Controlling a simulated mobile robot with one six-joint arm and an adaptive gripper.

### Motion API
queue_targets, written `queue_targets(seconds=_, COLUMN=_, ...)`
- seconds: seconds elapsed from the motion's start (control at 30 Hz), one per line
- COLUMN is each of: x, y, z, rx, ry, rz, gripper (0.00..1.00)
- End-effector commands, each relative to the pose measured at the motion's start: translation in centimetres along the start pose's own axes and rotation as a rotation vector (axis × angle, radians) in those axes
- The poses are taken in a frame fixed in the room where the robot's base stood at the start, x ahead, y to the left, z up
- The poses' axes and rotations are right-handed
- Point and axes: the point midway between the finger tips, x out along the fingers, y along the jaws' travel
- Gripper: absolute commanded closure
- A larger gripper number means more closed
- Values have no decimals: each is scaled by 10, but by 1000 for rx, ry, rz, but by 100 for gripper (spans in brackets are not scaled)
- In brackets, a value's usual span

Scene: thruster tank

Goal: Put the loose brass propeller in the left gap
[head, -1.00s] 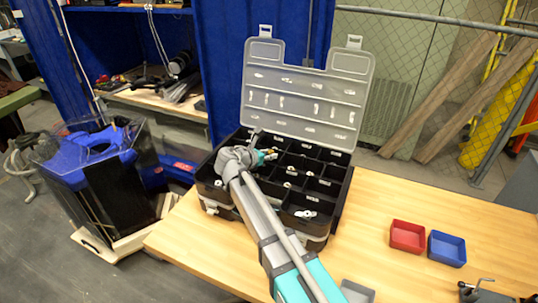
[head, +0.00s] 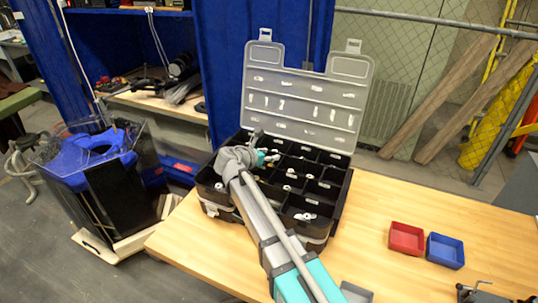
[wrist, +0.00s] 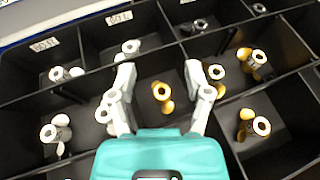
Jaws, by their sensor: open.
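A brass propeller (wrist: 162,91) lies in a dark compartment of the black case (head: 341,182), between my fingers in the wrist view. My gripper (wrist: 163,78) is open, with one finger on each side of this propeller; I see no finger closed on it. In the head view my gripper (head: 274,157) is low over the left part of the case. I cannot tell which compartment is the left gap. My gripper's body hides the near compartments.
White propellers lie in several compartments, one at the left (wrist: 57,73). Dividers stand between them. The case's clear lid (head: 302,100) stands open behind. A red bin (head: 407,238) and a blue bin (head: 446,250) sit on the wooden table (head: 380,205), which has free room right of the case.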

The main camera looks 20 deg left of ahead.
Motion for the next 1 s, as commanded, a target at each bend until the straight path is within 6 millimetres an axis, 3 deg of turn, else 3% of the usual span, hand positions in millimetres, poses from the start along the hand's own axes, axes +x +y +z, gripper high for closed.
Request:
queue_targets(seconds=0.6, x=-101, y=-1, z=3, rx=-1, ry=0, rz=1, gripper=36)
queue_targets(seconds=1.0, x=-120, y=0, z=1, rx=1, ry=0, rz=-1, gripper=36)
